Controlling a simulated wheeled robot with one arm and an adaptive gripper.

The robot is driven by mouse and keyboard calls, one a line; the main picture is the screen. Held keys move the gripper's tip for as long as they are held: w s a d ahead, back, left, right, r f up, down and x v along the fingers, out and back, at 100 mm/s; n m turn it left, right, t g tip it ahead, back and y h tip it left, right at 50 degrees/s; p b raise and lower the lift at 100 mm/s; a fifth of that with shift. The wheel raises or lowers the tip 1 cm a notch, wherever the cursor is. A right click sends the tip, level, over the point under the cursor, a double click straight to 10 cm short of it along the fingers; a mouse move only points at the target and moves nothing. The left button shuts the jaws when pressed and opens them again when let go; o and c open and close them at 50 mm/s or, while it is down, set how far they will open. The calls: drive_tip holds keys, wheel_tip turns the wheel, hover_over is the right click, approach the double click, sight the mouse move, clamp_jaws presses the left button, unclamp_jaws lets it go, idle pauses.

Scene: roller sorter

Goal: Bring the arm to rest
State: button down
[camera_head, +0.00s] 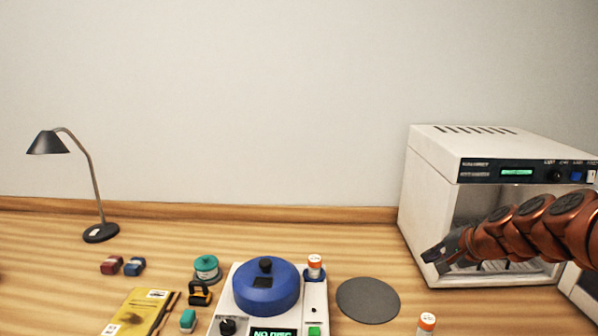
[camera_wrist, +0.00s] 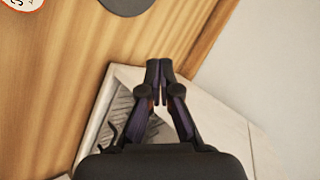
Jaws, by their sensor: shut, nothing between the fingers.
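My gripper (camera_head: 436,262) is at the right in the head view, at the end of my copper-coloured arm. It hangs in front of the open front of a white cabinet (camera_head: 428,178). In the wrist view my gripper (camera_wrist: 159,70) has its two dark fingers together at the tips, with nothing between them. Part of the cabinet (camera_wrist: 215,112) shows behind and below the fingers there. I cannot tell whether the gripper touches the cabinet.
A white machine with a blue lid (camera_head: 266,290) stands at the front middle. A dark round pad (camera_head: 367,300) and a white bottle with an orange label (camera_head: 426,323) lie to its right. A black lamp (camera_head: 100,233), a yellow booklet (camera_head: 138,313) and small blocks are at the left.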

drive_tip(key=s+a+f+n+g+p, duration=0.15)
drive_tip(key=s+a+n+g, duration=0.5)
drive_tip(key=s+a, duration=1.05)
drive_tip(key=s+f+n+g+h, duration=0.1)
drive_tip(key=s+f+n+g, duration=0.1)
drive_tip(key=s, duration=0.9)
drive_tip(key=s+d+f+n+g+h, duration=0.1)
drive_tip(key=s+f+n+g+h, duration=0.1)
drive_tip(key=s, duration=0.8)
drive_tip(key=shift+s+n+h+p, duration=0.3)
drive_tip(key=shift+s+n+p, duration=0.05)
drive_tip(key=shift+s+p, duration=0.1)
